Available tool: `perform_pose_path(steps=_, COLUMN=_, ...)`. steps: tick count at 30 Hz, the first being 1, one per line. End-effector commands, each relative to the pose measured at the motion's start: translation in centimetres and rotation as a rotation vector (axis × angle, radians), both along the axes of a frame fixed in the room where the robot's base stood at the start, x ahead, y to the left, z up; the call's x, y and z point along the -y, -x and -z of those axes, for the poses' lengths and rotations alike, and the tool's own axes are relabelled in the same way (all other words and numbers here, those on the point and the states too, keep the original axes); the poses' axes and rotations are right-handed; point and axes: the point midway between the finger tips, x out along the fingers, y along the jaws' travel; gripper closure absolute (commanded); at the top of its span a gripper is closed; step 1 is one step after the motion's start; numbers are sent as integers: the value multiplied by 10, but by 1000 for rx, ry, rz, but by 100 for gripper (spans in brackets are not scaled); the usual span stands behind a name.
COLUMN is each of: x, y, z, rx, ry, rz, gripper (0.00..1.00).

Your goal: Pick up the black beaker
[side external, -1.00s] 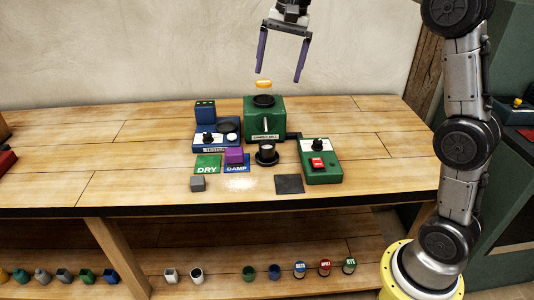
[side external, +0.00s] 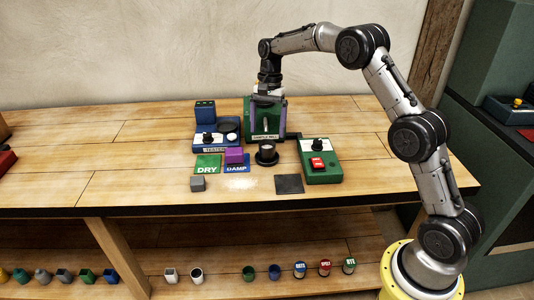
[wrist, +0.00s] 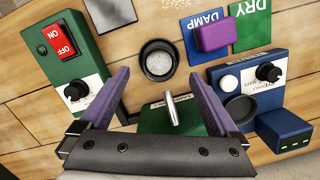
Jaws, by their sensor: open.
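The black beaker (side external: 267,153) stands upright on a round dark base in front of the green mill (side external: 264,134). In the wrist view, the beaker (wrist: 158,59) shows from above, with something grey and speckled inside. My gripper (side external: 268,131) is open and empty, its purple fingers spread in front of the mill, above and behind the beaker. In the wrist view, the fingertips of my gripper (wrist: 158,74) lie on either side of the beaker's near edge in the picture, without visible contact. The mill's top is mostly hidden behind my gripper.
A green switch box (side external: 322,161) stands right of the beaker. A blue tester (side external: 216,138), a purple block (side external: 234,156) on the DAMP card, the DRY card (side external: 207,164) and a grey block (side external: 198,184) are left. A dark square (side external: 289,184) lies in front.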

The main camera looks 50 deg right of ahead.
Motion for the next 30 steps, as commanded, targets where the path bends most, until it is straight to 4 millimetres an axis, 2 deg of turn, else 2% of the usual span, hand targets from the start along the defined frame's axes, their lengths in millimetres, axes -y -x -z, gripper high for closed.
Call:
perform_pose_path(steps=8, x=-3, y=2, z=21, rx=-3, ry=-1, rz=0, gripper=3)
perform_pose_path(steps=18, x=-6, y=4, z=64, rx=-1, ry=-1, rz=0, gripper=3)
perform_pose_path(steps=26, x=-7, y=4, z=67, rx=0, ry=0, rz=0, gripper=3)
perform_pose_path(steps=27, x=-7, y=4, z=67, rx=0, ry=0, rz=0, gripper=5)
perform_pose_path(steps=30, x=-7, y=4, z=67, rx=0, ry=0, rz=0, gripper=23)
